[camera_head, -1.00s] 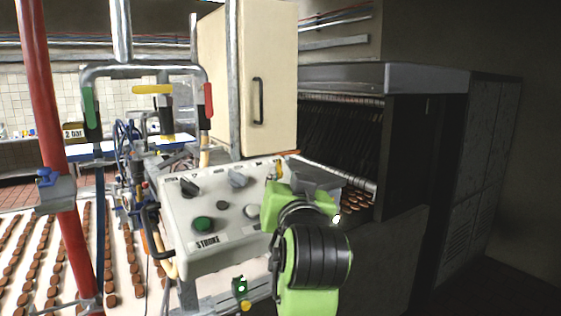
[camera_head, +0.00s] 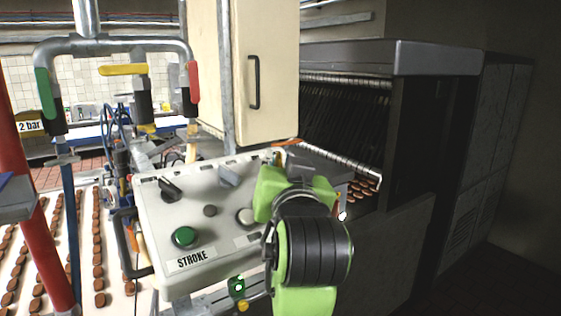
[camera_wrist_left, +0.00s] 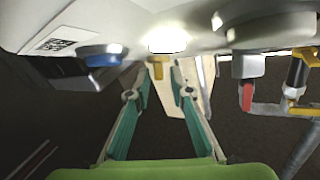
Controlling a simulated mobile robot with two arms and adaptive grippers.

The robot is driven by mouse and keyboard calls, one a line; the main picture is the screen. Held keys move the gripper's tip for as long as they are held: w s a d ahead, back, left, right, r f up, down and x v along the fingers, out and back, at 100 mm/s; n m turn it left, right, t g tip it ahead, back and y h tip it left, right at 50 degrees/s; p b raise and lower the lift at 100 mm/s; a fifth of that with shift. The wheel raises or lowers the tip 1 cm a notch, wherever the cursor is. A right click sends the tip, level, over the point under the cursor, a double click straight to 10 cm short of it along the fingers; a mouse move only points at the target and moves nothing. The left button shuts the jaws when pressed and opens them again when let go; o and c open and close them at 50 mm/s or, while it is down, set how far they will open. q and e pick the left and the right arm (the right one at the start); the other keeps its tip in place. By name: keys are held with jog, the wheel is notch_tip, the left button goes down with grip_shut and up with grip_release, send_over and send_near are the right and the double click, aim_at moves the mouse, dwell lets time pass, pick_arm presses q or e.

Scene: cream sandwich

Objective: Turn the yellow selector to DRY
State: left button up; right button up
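DRY cannot be read. My right gripper is not in view.
The panel also carries a black selector (camera_head: 170,189), a grey selector (camera_head: 229,175), a white button (camera_head: 245,216) and a green STROKE button (camera_head: 184,237). A blue button (camera_wrist_left: 100,55) is close left of the fingers. A beige cabinet (camera_head: 270,85) stands behind.

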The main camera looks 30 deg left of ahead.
pick_arm(q)
grip_shut()
